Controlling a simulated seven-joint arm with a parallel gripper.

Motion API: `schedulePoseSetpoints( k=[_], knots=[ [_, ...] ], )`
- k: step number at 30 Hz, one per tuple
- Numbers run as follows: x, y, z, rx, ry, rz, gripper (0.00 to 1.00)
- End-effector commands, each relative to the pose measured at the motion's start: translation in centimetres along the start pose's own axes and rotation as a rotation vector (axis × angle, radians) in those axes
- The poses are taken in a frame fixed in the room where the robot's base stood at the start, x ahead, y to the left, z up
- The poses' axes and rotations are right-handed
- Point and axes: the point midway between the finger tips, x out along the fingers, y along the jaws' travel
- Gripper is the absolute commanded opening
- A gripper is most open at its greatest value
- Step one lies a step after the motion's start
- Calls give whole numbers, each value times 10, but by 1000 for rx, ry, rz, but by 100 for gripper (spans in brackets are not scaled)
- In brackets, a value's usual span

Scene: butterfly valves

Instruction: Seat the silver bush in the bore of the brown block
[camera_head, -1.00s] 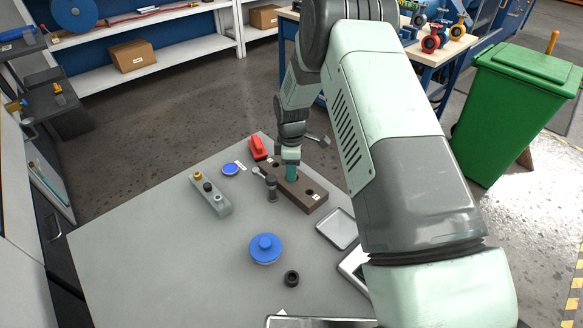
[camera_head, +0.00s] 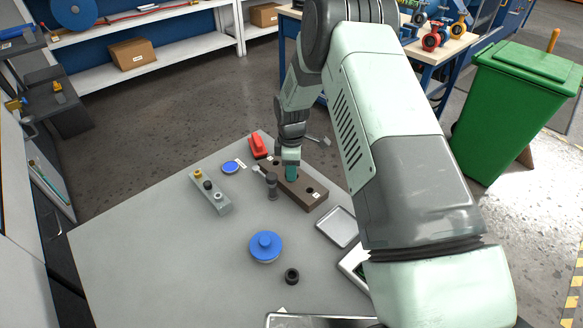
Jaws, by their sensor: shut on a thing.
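The brown block (camera_head: 311,204) lies on the grey table, with a dark bore (camera_head: 309,191) showing near its right end and another opening near its left end. My gripper (camera_head: 291,168) points down over the middle of the block. It is shut on an upright teal piece (camera_head: 291,174), whose lower end meets the block's top. I cannot tell from this view whether that end is inside a bore. I cannot make out the silver bush; it may be hidden at the gripper.
A dark grey upright post (camera_head: 272,187) stands just in front of the block. A grey holder with knobs (camera_head: 212,196), a blue-lidded item (camera_head: 265,247), a black ring (camera_head: 292,276), a red item (camera_head: 257,146) and a tray (camera_head: 338,227) lie around. The front left table is clear.

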Motion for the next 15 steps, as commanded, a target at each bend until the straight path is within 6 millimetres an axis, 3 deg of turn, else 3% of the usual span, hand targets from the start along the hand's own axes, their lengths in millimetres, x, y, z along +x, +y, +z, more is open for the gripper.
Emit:
schedulePoseSetpoints(
  k=[3,4,9,15],
  knots=[
    [0,0,0,0,0,1,1],
    [0,0,0,0,0,1,37],
    [0,0,0,0,0,1,63],
    [0,0,0,0,0,0,64]
  ],
)
